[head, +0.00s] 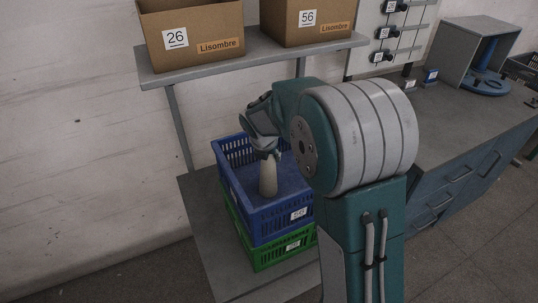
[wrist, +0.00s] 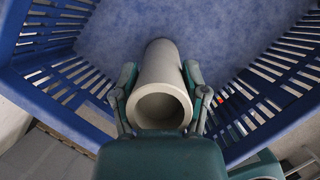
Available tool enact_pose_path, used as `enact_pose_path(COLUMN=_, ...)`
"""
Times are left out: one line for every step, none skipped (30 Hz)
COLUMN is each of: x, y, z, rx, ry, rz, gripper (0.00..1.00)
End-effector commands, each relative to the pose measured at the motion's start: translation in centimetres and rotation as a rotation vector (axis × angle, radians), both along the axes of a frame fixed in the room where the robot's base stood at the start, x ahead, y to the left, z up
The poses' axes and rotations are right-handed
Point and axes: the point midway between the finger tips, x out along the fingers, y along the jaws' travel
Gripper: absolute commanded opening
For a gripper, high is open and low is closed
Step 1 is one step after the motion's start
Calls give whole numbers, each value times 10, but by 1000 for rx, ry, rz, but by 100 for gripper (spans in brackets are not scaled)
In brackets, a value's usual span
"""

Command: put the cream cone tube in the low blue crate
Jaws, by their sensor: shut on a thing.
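The cream cone tube (head: 268,178) is held by my gripper (head: 266,152), which is shut around its upper end. The tube points down, wider end low, inside the blue crate (head: 283,218). In the wrist view the cone tube (wrist: 160,85) lies between the two fingers of my gripper (wrist: 161,92), its open round end facing the camera. The blue crate (wrist: 52,75) surrounds it there, with slatted walls on both sides and a bare blue floor beyond. I cannot tell whether the tube's lower end touches the crate floor.
The blue crate sits on a green crate (head: 285,252) on a low grey shelf. Above, a shelf (head: 255,55) holds two cardboard boxes, marked 26 (head: 193,38) and 56 (head: 306,20). A grey bench with blue drawers (head: 455,190) stands at right. The crate floor shows no other objects.

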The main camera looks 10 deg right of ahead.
Motion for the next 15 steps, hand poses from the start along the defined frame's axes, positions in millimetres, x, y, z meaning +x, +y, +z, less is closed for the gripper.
enact_pose_path(x=0, y=0, z=0, rx=0, ry=0, rz=0, gripper=18)
enact_pose_path(x=0, y=0, z=0, rx=0, ry=0, rz=0, gripper=18)
enact_pose_path(x=0, y=0, z=0, rx=0, ry=0, rz=0, gripper=18)
enact_pose_path(x=0, y=0, z=-1, rx=1, ry=1, rz=0, gripper=18)
enact_pose_path(x=0, y=0, z=-1, rx=0, ry=0, rz=0, gripper=67)
enact_pose_path(x=0, y=0, z=-1, rx=0, ry=0, rz=0, gripper=85)
enact_pose_path(x=0, y=0, z=-1, rx=1, ry=1, rz=0, gripper=92)
enact_pose_path(x=0, y=0, z=-1, rx=1, ry=1, rz=0, gripper=92)
enact_pose_path(x=0, y=0, z=-1, rx=1, ry=1, rz=0, gripper=92)
enact_pose_path(x=0, y=0, z=-1, rx=1, ry=1, rz=0, gripper=92)
enact_pose_path(x=0, y=0, z=-1, rx=0, ry=1, rz=0, gripper=92)
enact_pose_path(x=0, y=0, z=-1, rx=0, ry=1, rz=0, gripper=92)
enact_pose_path(x=0, y=0, z=-1, rx=0, ry=1, rz=0, gripper=92)
enact_pose_path(x=0, y=0, z=-1, rx=0, ry=1, rz=0, gripper=92)
enact_pose_path(x=0, y=0, z=-1, rx=0, ry=1, rz=0, gripper=92)
